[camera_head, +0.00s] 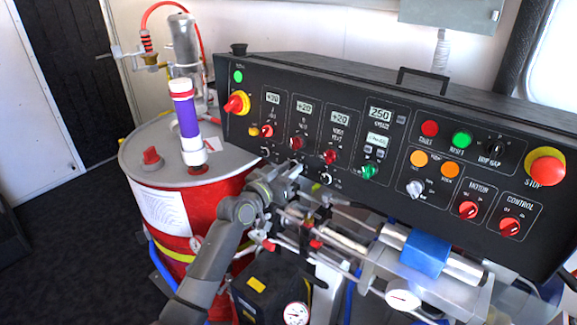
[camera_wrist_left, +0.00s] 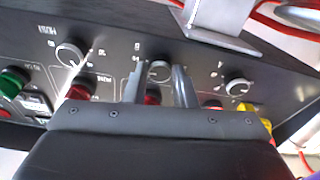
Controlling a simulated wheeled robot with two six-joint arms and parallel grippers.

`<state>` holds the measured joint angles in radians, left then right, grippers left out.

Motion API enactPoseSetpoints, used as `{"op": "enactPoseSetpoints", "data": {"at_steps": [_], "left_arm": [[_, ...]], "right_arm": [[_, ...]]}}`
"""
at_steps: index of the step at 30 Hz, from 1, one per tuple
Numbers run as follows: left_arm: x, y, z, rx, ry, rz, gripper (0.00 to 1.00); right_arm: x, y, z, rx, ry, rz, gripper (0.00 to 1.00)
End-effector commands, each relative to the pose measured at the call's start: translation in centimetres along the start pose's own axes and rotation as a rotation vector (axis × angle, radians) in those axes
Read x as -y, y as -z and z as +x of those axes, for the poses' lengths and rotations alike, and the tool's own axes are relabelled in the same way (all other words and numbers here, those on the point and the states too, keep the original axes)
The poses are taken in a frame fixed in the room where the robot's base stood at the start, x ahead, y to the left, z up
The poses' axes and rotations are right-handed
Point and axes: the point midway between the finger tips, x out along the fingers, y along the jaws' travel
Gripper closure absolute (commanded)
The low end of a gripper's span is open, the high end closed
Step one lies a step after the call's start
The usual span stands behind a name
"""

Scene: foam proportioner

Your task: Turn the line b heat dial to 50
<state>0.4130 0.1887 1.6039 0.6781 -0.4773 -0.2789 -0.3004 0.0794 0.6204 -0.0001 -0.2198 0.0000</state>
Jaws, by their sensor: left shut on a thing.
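The black control panel (camera_head: 400,140) has a row of small silver dials along its lower left part. My left gripper (camera_head: 296,170) reaches up to the middle dial of that row, below the second heat section. In the left wrist view its two fingers (camera_wrist_left: 160,80) stand on either side of this line b heat dial (camera_wrist_left: 158,70), shut on it. The dial's pointer and scale are partly hidden by the fingers. The display above that section reads about +20 (camera_head: 304,107). My right gripper is not in view.
Neighbouring silver dials sit close on both sides, one at left (camera_wrist_left: 69,55) and one at right (camera_wrist_left: 238,87). Red knobs (camera_head: 297,143) sit just above the row. A red drum (camera_head: 200,205) stands left of my arm, and pipework (camera_head: 340,240) lies below the panel.

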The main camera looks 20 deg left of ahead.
Motion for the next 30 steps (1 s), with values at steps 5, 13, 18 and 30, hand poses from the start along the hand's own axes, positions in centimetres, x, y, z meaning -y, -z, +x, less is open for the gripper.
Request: {"op": "enactPoseSetpoints", "data": {"at_steps": [5,13,18,30], "left_arm": [[-0.2,0.5,0.0,0.005,0.028,-0.146,0.99],[-0.4,0.6,0.0,0.004,0.076,-0.400,0.99],[-0.5,0.7,0.0,0.004,0.103,-0.551,0.99],[-0.5,0.4,0.0,0.002,0.150,-0.809,0.99]], "right_arm": [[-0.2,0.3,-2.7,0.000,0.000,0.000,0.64],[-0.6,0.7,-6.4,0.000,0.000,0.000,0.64],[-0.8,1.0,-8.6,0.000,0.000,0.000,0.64],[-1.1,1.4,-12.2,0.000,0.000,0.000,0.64]]}}
